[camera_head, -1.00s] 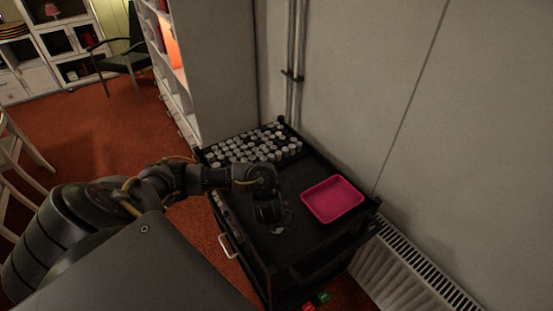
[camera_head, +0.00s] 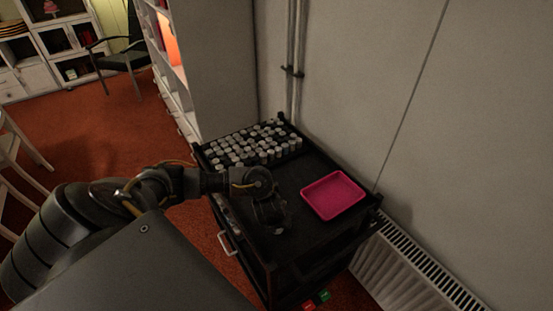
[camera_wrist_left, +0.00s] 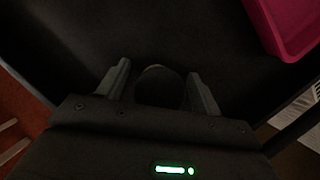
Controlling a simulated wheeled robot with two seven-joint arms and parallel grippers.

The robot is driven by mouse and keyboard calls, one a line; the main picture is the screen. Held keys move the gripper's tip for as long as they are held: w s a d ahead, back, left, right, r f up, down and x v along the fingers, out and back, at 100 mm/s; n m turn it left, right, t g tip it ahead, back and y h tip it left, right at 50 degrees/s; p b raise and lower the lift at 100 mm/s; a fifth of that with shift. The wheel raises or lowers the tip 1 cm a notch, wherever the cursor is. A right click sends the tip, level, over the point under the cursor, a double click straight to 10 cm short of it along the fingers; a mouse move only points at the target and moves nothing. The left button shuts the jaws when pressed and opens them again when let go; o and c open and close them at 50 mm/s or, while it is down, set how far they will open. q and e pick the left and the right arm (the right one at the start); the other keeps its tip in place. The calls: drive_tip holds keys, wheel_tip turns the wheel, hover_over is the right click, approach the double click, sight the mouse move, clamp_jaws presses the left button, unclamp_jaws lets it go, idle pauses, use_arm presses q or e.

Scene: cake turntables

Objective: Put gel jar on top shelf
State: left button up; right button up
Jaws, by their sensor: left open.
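My left gripper (camera_head: 274,226) hangs over the black top of the trolley (camera_head: 302,168), pointing down. In the left wrist view its two fingers (camera_wrist_left: 161,92) are apart. A dark round object (camera_wrist_left: 159,88), which looks like the gel jar seen from above, sits between them. It is very dark and its label cannot be read. I cannot tell whether the fingers touch it. In the head view the jar is hidden behind or lost against the dark gripper. My right gripper is out of view.
A pink tray (camera_head: 333,195) lies to the right of the gripper on the trolley top. A rack of small light-capped bottles (camera_head: 255,146) fills the far end. A wall and a radiator (camera_head: 405,275) stand close on the right. White shelves (camera_head: 172,75) stand beyond the trolley.

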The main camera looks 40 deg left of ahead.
use_arm(q)
drive_tip(key=p+v, duration=0.9)
drive_tip(key=v, duration=0.3)
idle(0.3)
